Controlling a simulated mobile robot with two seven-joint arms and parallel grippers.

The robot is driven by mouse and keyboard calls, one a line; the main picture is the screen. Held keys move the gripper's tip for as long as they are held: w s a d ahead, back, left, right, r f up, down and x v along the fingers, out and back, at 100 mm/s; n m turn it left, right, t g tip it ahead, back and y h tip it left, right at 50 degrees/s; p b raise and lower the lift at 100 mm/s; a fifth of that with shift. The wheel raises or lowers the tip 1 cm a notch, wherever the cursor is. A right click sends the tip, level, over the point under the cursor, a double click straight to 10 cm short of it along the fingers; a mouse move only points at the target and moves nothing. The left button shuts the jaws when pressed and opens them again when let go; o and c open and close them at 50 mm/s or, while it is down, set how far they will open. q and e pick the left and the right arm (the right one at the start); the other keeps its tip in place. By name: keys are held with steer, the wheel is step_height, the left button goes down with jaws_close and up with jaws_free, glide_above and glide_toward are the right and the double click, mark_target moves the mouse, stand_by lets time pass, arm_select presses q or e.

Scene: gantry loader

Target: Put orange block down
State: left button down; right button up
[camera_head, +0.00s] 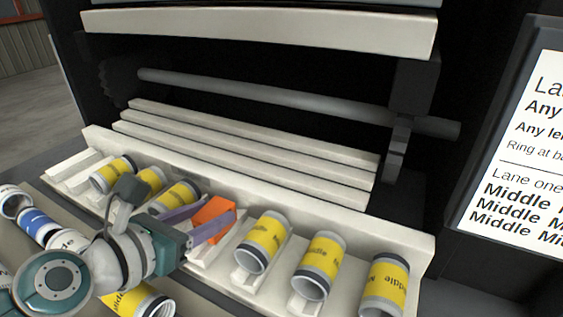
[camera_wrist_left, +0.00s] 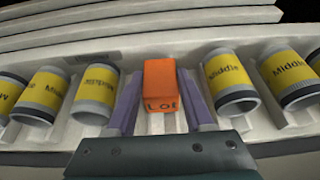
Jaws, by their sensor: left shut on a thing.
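The orange block (camera_head: 212,217) is between the purple fingers of my left gripper (camera_head: 198,219), over the white lane rack (camera_head: 322,219). The block is in a gap in the row of yellow-labelled cylinders, with cylinders on both sides. I cannot tell whether its underside touches the rack. My right gripper is not in view.
Yellow "Middle" cylinders (camera_head: 263,242) lie tilted in lanes right of the block, and more (camera_head: 176,195) lie left. Loose cylinders, one with a blue band (camera_head: 39,226), lie at front left. A grey bar (camera_head: 260,95) spans behind. A sign (camera_head: 520,150) stands at right.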

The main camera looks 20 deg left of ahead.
arm_select(q)
steer(key=shift+c, duration=1.4)
jaws_free()
steer(key=shift+s+r+p, duration=0.15)
steer(key=shift+r+p, duration=0.15)
steer(key=shift+p, duration=0.1)
steer(key=d+p+v, duration=0.1)
steer(key=v, duration=1)
steer(key=s+d+m+g+h, duration=0.25)
steer(key=d+m, duration=0.25)
steer(key=m, duration=0.5)
steer(key=s+d+m+g+h, duration=0.1)
steer(key=d+m+g+h, duration=0.15)
steer(key=d+m, duration=0.55)
steer(key=s+a+m+g+y, duration=0.5)
steer(key=s+a+m+y, duration=0.1)
steer(key=m, duration=1.3)
steer(key=shift+s+a+r, duration=0.3)
steer(key=shift+s+a, duration=0.15)
steer(key=shift+s, duration=0.05)
